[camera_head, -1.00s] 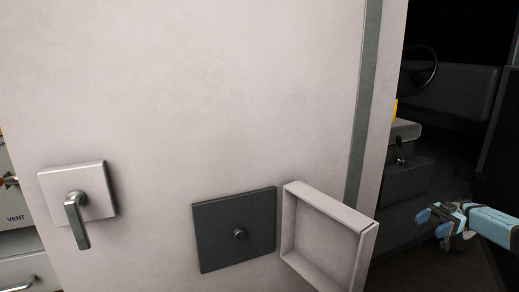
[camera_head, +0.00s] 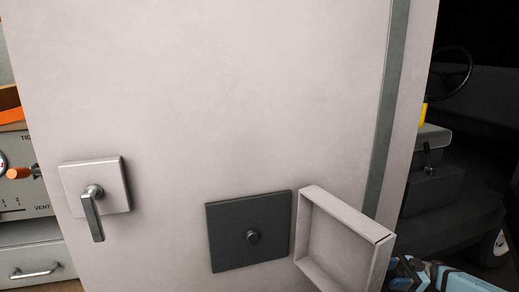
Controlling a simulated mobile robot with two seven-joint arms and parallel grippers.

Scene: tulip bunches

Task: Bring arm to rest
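A large pale door panel (camera_head: 220,90) fills most of the head view. A lever handle (camera_head: 92,212) hangs downward on a square plate at its left. A dark square plate with a small round knob (camera_head: 252,236) is set low in the panel. A small pale hatch (camera_head: 345,247) stands open to the right of that plate. Part of my blue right arm (camera_head: 430,275) shows at the bottom edge, right of the hatch. Its fingertips cannot be made out. My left gripper is out of view.
Behind the panel at the right stands a dark vehicle with a steering wheel (camera_head: 452,75) and a wheel (camera_head: 492,247). At the left are a control panel with an orange knob (camera_head: 18,174) and a drawer with a handle (camera_head: 35,271).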

